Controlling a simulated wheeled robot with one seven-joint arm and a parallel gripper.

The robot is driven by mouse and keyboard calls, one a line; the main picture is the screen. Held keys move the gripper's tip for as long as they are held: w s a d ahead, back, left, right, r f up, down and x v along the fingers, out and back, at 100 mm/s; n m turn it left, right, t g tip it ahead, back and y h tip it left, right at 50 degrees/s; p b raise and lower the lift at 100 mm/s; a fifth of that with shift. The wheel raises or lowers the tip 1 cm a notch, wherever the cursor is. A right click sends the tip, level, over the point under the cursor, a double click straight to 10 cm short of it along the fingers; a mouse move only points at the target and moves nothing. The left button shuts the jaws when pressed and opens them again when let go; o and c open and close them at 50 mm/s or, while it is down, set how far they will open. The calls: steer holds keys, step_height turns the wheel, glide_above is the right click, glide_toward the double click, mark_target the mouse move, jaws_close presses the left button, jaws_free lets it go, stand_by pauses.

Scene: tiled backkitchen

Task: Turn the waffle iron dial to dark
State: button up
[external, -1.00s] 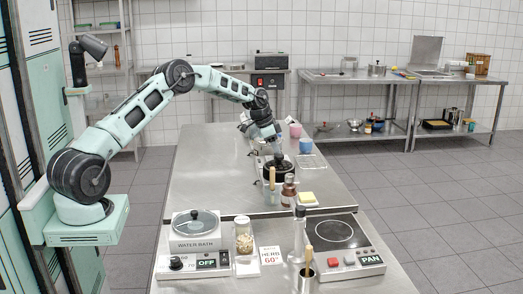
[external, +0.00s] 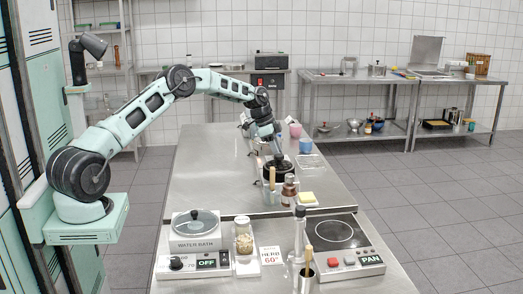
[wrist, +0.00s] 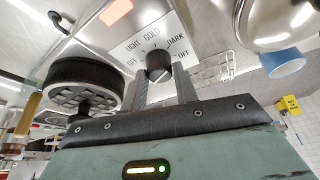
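The waffle iron's dark dial (wrist: 158,66) sits on a pale panel (wrist: 150,30) marked LIGHT, GOLD, DARK and OFF in the wrist view. My gripper (wrist: 160,82) has its two fingers apart, one on each side of the dial. They stand close to it, but I cannot tell whether they press on it. Which mark the dial points to is unclear. A round black part with a waffle grid (wrist: 85,85) shows left of the dial. In the external view my gripper (external: 277,152) is low over the far table beside the dark round waffle iron (external: 279,172), and the dial is hidden.
A blue cup (external: 305,145), a pink cup (external: 295,130) and a wire rack (external: 312,161) stand near the gripper. A brown bottle (external: 289,188) and yellow pad (external: 308,198) stand in front. The table left of the waffle iron is largely clear.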

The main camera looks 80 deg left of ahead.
steer(key=o, duration=0.4)
steer(key=shift+f, duration=0.1)
steer(key=b+v, duration=0.2)
steer(key=v, duration=1.5)
steer(key=shift+r, duration=0.25)
